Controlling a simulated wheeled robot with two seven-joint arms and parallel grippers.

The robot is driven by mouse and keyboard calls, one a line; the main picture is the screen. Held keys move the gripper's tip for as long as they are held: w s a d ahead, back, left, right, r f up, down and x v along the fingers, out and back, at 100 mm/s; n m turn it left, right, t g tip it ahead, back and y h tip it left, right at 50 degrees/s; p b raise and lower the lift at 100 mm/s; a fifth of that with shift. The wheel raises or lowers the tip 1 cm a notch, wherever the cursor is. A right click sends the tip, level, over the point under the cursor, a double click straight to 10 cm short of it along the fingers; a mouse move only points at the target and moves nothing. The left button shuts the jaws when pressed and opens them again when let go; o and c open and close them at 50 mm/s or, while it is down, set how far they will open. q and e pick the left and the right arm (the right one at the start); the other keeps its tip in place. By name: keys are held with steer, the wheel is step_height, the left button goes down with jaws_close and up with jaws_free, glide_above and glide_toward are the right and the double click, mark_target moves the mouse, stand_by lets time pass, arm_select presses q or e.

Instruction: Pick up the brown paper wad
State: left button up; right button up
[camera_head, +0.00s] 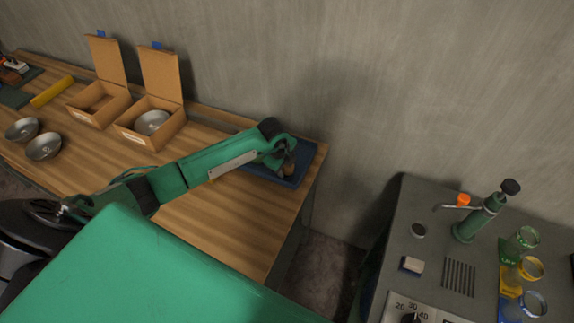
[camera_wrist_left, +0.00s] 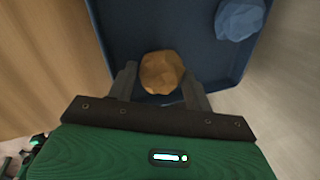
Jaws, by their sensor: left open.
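The brown paper wad (camera_wrist_left: 161,73) is a crumpled tan ball lying in the blue tray (camera_wrist_left: 122,30), near the tray's edge, in the left wrist view. My left gripper (camera_wrist_left: 160,88) is open, with one finger on each side of the wad. I cannot tell whether the fingers touch it. In the head view, the left gripper (camera_head: 283,165) reaches down over the blue tray (camera_head: 308,157) at the table's right end, with a bit of the brown wad (camera_head: 287,168) showing at the fingers. My right gripper is not in view.
A blue paper wad (camera_wrist_left: 240,18) lies in the same tray, beyond the brown one. Two open cardboard boxes (camera_head: 160,75) and two metal bowls (camera_head: 44,147) stand on the wooden table. A wall rises behind the table. A grey table (camera_head: 420,262) stands at right, across a gap.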

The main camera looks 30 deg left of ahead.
arm_select(q)
steer(key=shift+f, duration=0.3)
steer(key=shift+c, duration=0.4)
steer(key=c, duration=0.5)
steer(key=shift+r, duration=0.1)
